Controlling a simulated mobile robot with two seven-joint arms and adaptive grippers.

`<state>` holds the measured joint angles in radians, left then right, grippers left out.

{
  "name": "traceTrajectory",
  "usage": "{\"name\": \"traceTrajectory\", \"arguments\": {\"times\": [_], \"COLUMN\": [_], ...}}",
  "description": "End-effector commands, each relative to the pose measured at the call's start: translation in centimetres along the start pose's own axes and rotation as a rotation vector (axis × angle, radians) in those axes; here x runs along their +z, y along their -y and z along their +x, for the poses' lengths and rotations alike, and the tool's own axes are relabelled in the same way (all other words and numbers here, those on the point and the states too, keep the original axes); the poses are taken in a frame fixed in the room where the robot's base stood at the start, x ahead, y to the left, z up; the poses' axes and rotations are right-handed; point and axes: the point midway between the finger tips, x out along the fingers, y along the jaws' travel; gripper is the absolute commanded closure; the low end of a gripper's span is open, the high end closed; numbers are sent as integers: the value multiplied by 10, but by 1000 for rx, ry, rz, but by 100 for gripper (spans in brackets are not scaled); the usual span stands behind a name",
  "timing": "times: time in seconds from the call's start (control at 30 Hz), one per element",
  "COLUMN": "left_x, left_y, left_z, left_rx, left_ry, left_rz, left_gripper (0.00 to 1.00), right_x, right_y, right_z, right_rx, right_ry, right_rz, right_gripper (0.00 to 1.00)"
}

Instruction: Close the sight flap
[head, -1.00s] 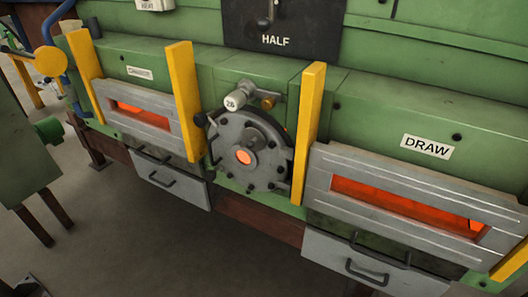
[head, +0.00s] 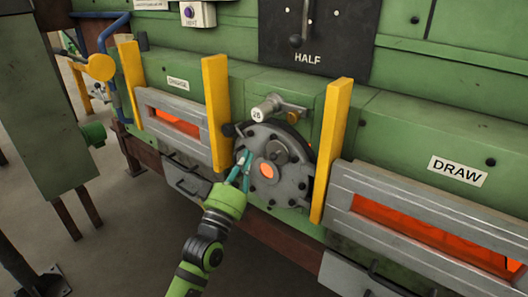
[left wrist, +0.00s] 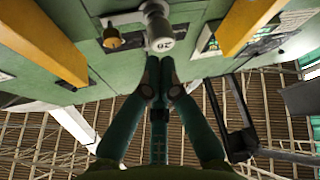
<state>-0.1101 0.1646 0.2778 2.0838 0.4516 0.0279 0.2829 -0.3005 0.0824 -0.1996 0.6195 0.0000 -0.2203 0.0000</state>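The round grey sight port (head: 287,187) sits in the green furnace front between two yellow posts. Its central hole (head: 266,170) glows orange and is uncovered. A smaller grey round piece (head: 279,152) lies just above and right of the hole; I cannot tell for sure whether this is the flap. A black ball knob (head: 229,130) sticks out at the port's upper left. My left gripper (head: 245,164) is in front of the port's left side, its tips left of the hole. In the left wrist view its fingertips (left wrist: 159,62) converge and nothing shows between them. My right gripper is out of view.
A pale cylinder marked 26 (head: 263,109) projects above the port and shows in the left wrist view (left wrist: 158,30). Yellow posts (head: 216,112) and (head: 332,150) flank the port. Glowing slots lie either side. A green cabinet (head: 38,125) stands at left.

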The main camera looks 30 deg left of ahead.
Motion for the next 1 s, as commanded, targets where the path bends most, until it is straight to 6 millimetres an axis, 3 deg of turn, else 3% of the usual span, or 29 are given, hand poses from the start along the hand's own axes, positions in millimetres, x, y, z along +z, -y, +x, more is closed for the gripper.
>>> {"name": "traceTrajectory", "arguments": {"times": [0.03,0.27,0.33,0.53,1.0], "left_x": [-5,-3,14,34,39], "left_y": [-3,-2,0,0,0], "left_z": [15,63,55,47,44], "left_rx": [2,1,-3,-1,0], "left_ry": [-3,0,9,3,2], "left_rz": [0,1,-1,1,2], "left_gripper": [100,100,100,100,100], "right_x": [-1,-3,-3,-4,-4], "right_y": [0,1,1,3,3], "right_z": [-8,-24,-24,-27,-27], "right_rx": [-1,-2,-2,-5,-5], "right_ry": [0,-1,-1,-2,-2], "right_rz": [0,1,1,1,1], "right_gripper": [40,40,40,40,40]}}
